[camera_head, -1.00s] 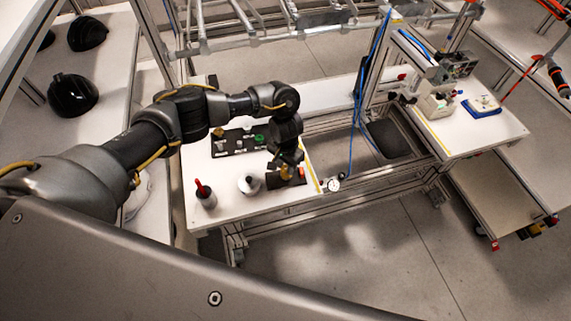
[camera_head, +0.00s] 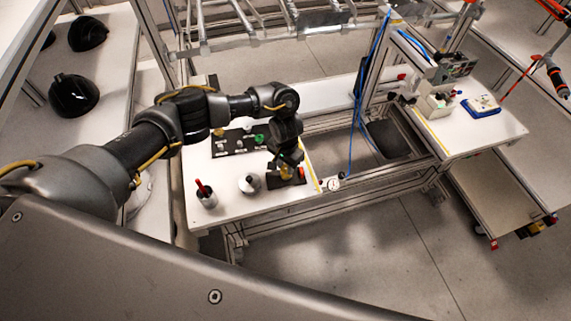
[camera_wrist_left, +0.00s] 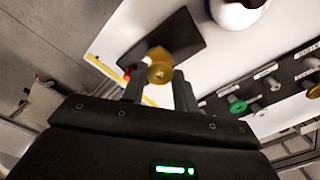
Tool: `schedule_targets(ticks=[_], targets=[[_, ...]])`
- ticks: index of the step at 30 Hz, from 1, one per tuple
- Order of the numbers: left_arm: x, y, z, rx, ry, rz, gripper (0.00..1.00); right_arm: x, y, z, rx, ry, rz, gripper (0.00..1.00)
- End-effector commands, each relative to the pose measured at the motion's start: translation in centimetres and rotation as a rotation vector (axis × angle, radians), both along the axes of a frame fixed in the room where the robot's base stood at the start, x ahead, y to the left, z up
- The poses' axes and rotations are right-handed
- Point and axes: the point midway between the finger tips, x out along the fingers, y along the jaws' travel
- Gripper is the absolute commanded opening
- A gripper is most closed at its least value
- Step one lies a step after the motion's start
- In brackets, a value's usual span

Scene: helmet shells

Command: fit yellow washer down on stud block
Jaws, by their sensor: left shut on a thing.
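My left gripper (camera_head: 288,169) points down over the stud block at the table's right side. In the left wrist view, its two fingers (camera_wrist_left: 159,88) are closed on the yellow washer (camera_wrist_left: 160,73), a small gold ring at the fingertips. The stud is not clear. The gripper partly hides the block in the head view (camera_head: 300,175). My right gripper is not in view.
A dark labelled rack (camera_head: 235,142) with several coloured parts lies behind.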

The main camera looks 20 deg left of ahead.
Motion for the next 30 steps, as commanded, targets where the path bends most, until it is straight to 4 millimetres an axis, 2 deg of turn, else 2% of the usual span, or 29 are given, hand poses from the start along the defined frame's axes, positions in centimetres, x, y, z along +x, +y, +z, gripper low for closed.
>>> schedule_targets(ticks=[15,30], targets=[[-0.06,-0.02,0.05,0.0,0.001,0.001,0.08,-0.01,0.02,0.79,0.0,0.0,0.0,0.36],[-0.04,-0.02,-0.29,0.0,0.0,0.0,0.08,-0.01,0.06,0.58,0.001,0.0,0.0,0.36]])
